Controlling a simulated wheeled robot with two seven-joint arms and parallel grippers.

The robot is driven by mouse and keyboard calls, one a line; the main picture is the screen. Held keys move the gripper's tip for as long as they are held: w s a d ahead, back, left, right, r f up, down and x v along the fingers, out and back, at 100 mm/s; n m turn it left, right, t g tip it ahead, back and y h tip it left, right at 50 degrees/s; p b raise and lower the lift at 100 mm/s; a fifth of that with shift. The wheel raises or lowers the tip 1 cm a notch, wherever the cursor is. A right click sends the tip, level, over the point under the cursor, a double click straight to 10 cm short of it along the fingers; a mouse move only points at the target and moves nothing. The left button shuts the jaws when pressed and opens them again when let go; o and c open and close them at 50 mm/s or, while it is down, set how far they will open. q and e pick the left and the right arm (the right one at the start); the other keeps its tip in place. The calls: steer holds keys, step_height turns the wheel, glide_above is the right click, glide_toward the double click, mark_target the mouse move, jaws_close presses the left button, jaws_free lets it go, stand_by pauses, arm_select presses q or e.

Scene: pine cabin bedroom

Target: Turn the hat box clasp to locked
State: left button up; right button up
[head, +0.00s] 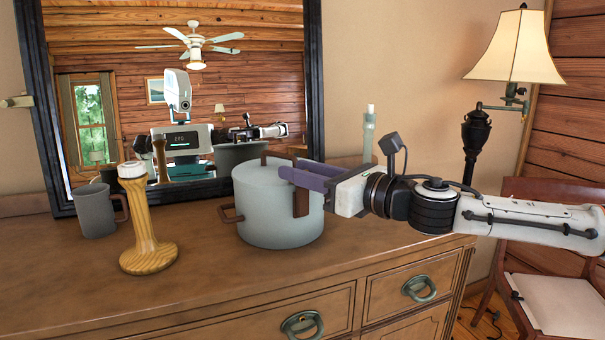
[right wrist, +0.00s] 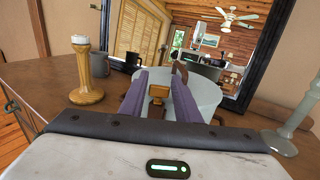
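The hat box (head: 275,215) is a round, pale grey-green box with brown fittings, standing on the dresser. It also shows in the right wrist view (right wrist: 207,98). A brown piece, apparently the clasp (head: 301,203), sits on its side facing my right arm. In the right wrist view the clasp (right wrist: 158,91) shows as a golden-brown piece between my fingers. My right gripper (head: 288,175) has purple fingers and is open, with the fingers on either side of the clasp and a visible gap. Contact cannot be told. My left gripper is not in view.
A wooden candlestick-like stand (head: 147,225) and a grey mug (head: 97,211) stand left of the box. A pale green slim stand (head: 369,135) is behind my right gripper. A dark-framed mirror (head: 313,80) leans behind. The dresser top (head: 205,275) is clear in front.

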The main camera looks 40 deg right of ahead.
steer(key=c, duration=0.6)
steer(key=shift+a+f+m+h+b, duration=0.2)
steer(key=shift+m+h+b, duration=0.1)
steer(key=shift+h+b, duration=0.2)
steer(key=shift+m+t+h+b, duration=0.3)
steer(key=shift+m+h+b, duration=0.35)
steer(key=shift+h, duration=0.45)
steer(key=shift+d+m+h+b, duration=0.1)
steer(key=shift+m+h+b, duration=0.55)
steer(key=shift+h, duration=0.25)
steer(key=shift+d+r+m+h+b, duration=0.1)
steer(key=shift+m+h+b, duration=0.25)
steer(key=shift+m+h, duration=0.55)
steer(key=o, duration=1)
steer(key=shift+o, duration=0.2)
steer(key=shift+s, duration=0.1)
